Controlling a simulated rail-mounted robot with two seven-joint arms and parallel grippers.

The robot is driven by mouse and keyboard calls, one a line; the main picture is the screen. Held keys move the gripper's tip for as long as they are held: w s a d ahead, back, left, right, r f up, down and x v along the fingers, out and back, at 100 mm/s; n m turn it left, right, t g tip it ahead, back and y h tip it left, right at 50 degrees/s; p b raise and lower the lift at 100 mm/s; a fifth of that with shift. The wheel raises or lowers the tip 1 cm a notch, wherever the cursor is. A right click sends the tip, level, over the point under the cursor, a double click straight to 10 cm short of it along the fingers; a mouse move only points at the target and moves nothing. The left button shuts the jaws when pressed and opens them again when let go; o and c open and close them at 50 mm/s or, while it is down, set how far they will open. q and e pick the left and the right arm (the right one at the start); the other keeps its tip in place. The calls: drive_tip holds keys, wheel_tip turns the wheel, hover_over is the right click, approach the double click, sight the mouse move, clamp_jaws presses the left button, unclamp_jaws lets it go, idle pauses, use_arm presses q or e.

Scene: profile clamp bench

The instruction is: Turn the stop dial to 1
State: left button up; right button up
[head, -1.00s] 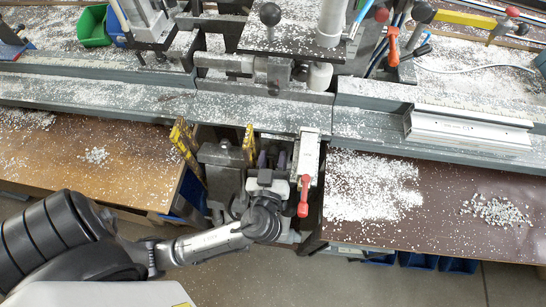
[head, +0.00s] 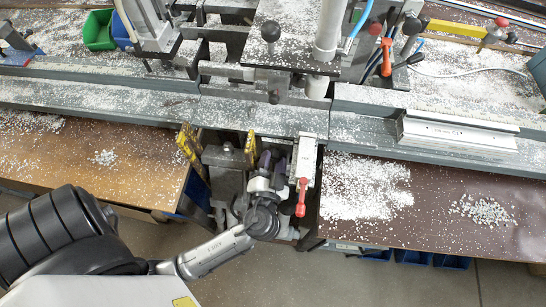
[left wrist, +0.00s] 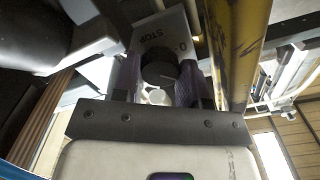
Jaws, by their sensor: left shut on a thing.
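The stop dial (left wrist: 159,70) is a round black knob on a pale plate marked STOP (left wrist: 171,29) in the left wrist view. A 0 shows on the plate beside it; I cannot read a 1. My left gripper (left wrist: 162,88) has its purple-padded fingers on either side of the dial and is shut on it. In the head view my left gripper (head: 271,162) reaches up to the front of the bench, and the dial is hidden there. My right gripper is not in view.
A yellow-black striped post (head: 190,144) stands left of my gripper. A red-handled lever (head: 301,197) on a pale bar is close on the right. An aluminium profile (head: 458,134) lies on the grey rail. White chips cover the brown tabletop (head: 420,205).

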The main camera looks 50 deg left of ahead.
use_arm(q)
drive_tip(key=shift+m+p, duration=0.55)
drive_tip(key=shift+m, duration=0.95)
drive_tip(key=o, duration=0.6)
drive_tip(key=shift+o, duration=0.2)
drive_tip(key=v, duration=1.4)
drive_tip(key=shift+w, duration=0.1)
